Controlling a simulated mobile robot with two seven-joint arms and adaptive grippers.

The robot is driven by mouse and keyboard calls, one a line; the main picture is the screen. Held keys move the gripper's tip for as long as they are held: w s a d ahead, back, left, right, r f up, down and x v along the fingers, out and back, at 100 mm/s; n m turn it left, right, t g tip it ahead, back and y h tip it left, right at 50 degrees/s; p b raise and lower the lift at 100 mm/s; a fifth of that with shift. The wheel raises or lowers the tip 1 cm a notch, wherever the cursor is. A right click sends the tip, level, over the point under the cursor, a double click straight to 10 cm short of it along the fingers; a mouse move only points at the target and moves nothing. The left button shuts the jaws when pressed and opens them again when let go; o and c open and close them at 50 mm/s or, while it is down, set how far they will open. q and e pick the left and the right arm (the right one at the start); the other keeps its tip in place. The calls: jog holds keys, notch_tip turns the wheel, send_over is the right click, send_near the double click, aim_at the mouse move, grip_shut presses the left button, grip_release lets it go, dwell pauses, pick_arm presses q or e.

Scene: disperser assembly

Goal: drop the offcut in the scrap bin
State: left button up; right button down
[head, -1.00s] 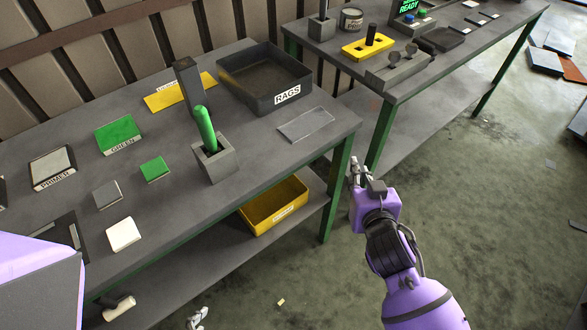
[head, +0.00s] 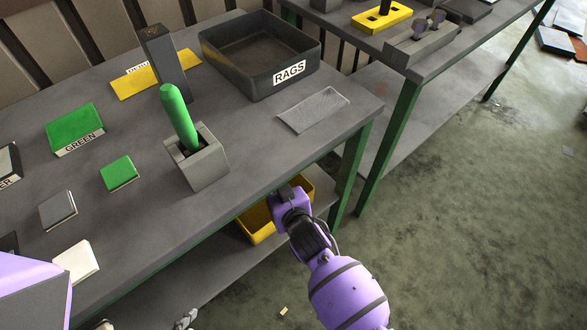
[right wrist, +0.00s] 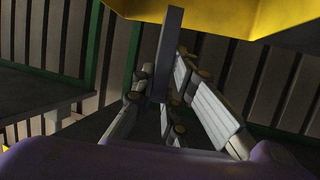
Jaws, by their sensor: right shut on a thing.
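The yellow bin (head: 258,224) stands on the lower shelf below the near bench, partly hidden by my right arm. Its yellow underside or wall (right wrist: 215,14) fills the top of the right wrist view. My right gripper (right wrist: 158,92) is shut on a dark grey strip, the offcut (right wrist: 172,45). The strip points up in that view, its upper end in front of the yellow bin. In the head view my right fingers and the strip are hidden behind my wrist. A small part of my left gripper (head: 187,318) shows at the bottom edge; its jaws are unclear.
The bench edge and green leg (head: 351,165) are close to my right arm. On the bench are a RAGS tray (head: 309,68), a grey holder (head: 205,170) with a green-handled tool, and a clear sheet (head: 313,110). Open floor (head: 470,220) lies to the right.

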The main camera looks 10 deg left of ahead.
aim_at(274, 191)
notch_tip(274, 191, down, 4)
jog(key=b, duration=0.3)
jog(key=shift+r, duration=0.25)
jog(key=shift+f+b, duration=0.65)
jog(key=shift+b, duration=0.1)
pick_arm(q)
jog(key=shift+g, duration=0.3)
jog(key=f, duration=0.2)
jog(key=s+f, duration=0.1)
jog(key=f, duration=0.1)
jog(key=shift+s+f, duration=0.2)
jog(key=shift+f, duration=0.1)
pick_arm(e)
jog(key=shift+f, duration=0.1)
jog(key=c, duration=1.7)
grip_release()
jog(key=shift+c, duration=0.2)
jog(key=shift+o, duration=0.3)
jog(key=shift+d+f, duration=0.1)
jog(key=shift+f, duration=0.05)
pick_arm(q)
jog(key=shift+s+f, duration=0.1)
jog(key=shift+s, duration=0.3)
pick_arm(e)
jog(key=v, duration=1.2)
